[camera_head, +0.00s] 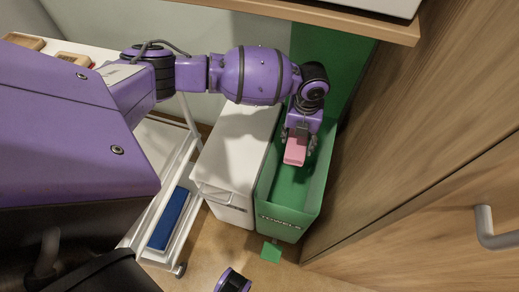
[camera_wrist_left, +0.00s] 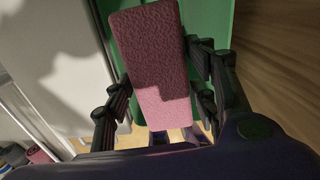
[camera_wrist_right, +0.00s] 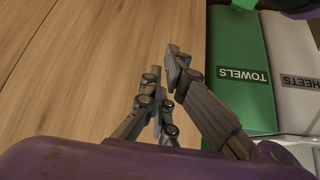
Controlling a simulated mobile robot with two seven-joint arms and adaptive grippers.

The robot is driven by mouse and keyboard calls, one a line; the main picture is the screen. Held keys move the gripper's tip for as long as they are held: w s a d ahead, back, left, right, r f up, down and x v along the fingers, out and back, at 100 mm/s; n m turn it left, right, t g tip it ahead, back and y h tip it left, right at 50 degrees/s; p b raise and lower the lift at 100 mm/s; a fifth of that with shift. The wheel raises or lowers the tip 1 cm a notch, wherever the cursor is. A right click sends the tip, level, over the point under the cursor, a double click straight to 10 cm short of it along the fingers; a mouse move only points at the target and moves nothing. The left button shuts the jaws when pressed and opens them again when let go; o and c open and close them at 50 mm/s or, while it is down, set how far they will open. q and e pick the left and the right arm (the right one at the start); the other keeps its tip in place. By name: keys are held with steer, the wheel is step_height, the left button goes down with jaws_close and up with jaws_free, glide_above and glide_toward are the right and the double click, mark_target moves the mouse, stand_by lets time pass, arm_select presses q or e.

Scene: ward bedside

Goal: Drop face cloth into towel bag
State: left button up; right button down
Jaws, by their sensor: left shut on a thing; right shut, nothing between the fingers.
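The pink face cloth (camera_head: 295,151) is folded into a block and held in my left gripper (camera_head: 299,140). It hangs over the open top of the green towel bag (camera_head: 287,222), which is marked TOWELS. In the left wrist view the cloth (camera_wrist_left: 152,70) stands between the dark fingers, with the green of the bag behind it. My right gripper (camera_wrist_right: 168,95) is shut and empty in the right wrist view, in front of wood panelling. The towel bag (camera_wrist_right: 240,95) shows to its right there.
A white bin (camera_head: 236,150) stands against the left side of the towel bag; its label in the right wrist view ends in HEETS. A white trolley (camera_head: 150,215) with a blue item (camera_head: 169,219) stands further left. A wooden cabinet (camera_head: 430,200) with a handle (camera_head: 492,228) closes the right side.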

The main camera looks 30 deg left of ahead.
arm_select(q)
steer(key=w+m, duration=0.2)
steer(key=shift+w+a+f+m+b, duration=0.15)
steer(key=shift+w+f+m+b, duration=0.05)
steer(key=shift+f+m+b, duration=0.1)
step_height(320, 180, down, 6)
steer(key=b, duration=0.4)
steer(key=shift+r, duration=0.1)
steer(key=o, duration=1.2)
step_height(320, 180, up, 12)
steer(key=shift+r, duration=0.1)
